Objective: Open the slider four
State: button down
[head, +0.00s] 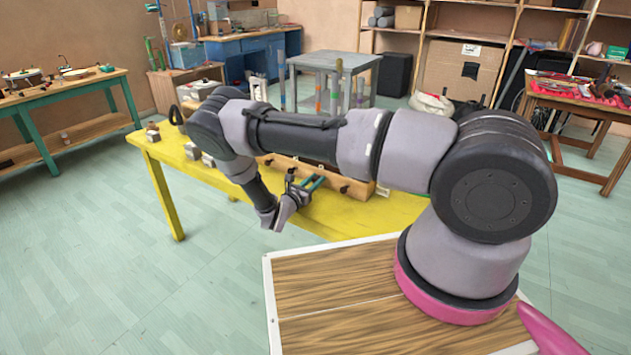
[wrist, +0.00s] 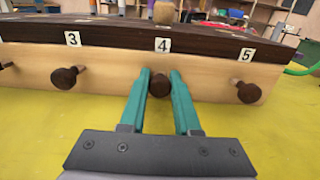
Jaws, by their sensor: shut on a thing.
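The slider box (wrist: 205,75) is a long pale wooden block with a dark top, and it also shows in the head view (head: 335,180). Dark round knobs stick out of its front below number labels. The slider four knob (wrist: 159,85) sits below the label 4 (wrist: 163,45). My gripper (wrist: 160,80) has teal fingers, shut on this knob from both sides. In the head view my gripper (head: 316,181) is at the front of the box, partly hidden by my arm. The knobs under 3 (wrist: 64,78) and 5 (wrist: 248,92) stand free on either side.
The box stands on a yellow table (head: 335,215) with bare top in front of it. Small blocks (head: 194,151) lie at the table's left. A grey table (head: 330,62) stands behind, and a green-legged bench (head: 60,90) is at the left.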

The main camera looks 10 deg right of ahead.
aim_at(314, 180)
dwell(0.8)
jog(key=shift+v, duration=1.5)
jog(key=c, duration=0.6)
grip_release()
jog(key=shift+c, duration=0.2)
jog(key=v, duration=1)
jog(key=shift+s+a, duration=0.25)
jog(key=shift+a, duration=0.05)
